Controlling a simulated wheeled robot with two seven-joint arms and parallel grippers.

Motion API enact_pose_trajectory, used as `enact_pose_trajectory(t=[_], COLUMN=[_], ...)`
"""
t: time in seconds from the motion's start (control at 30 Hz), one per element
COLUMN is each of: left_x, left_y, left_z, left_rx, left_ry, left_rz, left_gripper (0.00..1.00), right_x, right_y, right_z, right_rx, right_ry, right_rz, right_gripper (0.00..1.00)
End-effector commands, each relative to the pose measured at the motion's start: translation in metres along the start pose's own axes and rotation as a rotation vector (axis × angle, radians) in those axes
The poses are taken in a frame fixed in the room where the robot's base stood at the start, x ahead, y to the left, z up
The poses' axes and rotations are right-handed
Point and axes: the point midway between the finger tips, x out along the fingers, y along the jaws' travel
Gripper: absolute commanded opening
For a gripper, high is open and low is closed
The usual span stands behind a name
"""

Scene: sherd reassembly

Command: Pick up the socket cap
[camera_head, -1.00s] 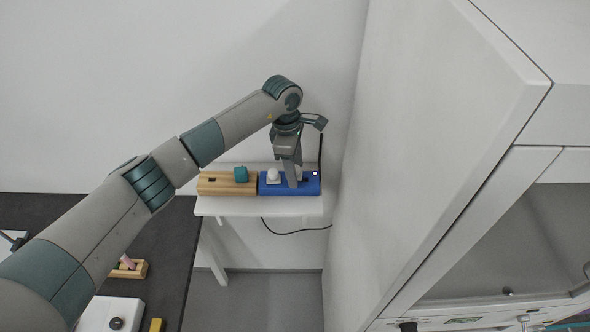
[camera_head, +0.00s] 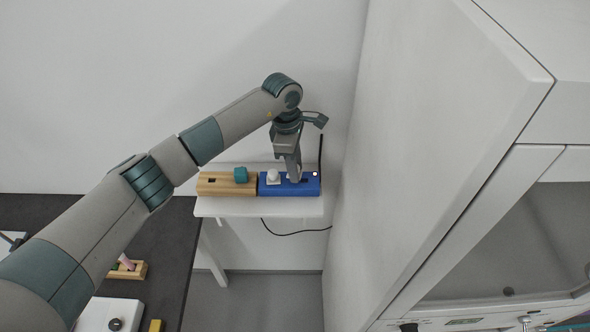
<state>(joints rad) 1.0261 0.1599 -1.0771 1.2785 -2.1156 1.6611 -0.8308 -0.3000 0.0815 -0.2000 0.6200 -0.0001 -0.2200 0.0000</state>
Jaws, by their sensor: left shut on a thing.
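My left gripper (camera_head: 295,177) points down at the right half of the blue block (camera_head: 309,188), its fingertips close to the block's top. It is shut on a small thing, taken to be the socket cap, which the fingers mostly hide. A white knob-like piece (camera_head: 273,176) stands on the left part of the blue block, just left of the fingers. A teal piece (camera_head: 240,174) sits on the wooden block (camera_head: 215,188) beside it. My right gripper is out of view.
Both blocks rest on a small white shelf (camera_head: 230,208). A thin black upright rod (camera_head: 320,152) stands close behind the blue block's right end. A large white cabinet (camera_head: 430,120) rises on the right. A dark table (camera_head: 170,250) is at lower left.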

Motion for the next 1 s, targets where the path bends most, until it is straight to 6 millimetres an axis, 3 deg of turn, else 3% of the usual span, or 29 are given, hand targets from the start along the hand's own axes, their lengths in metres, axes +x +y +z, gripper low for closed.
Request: enact_pose_trajectory(t=[0.6,1.0], left_x=[-0.083,-0.094], left_y=[0.001,0.000], left_z=[0.009,0.011], left_rx=[0.000,0.000], left_ry=[0.002,0.001], left_rz=[0.003,0.001], left_gripper=[0.01,0.01], right_x=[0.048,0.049], right_y=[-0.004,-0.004], right_z=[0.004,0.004], right_rx=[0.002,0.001], right_ry=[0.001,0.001], right_rz=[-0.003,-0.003], right_gripper=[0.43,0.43])
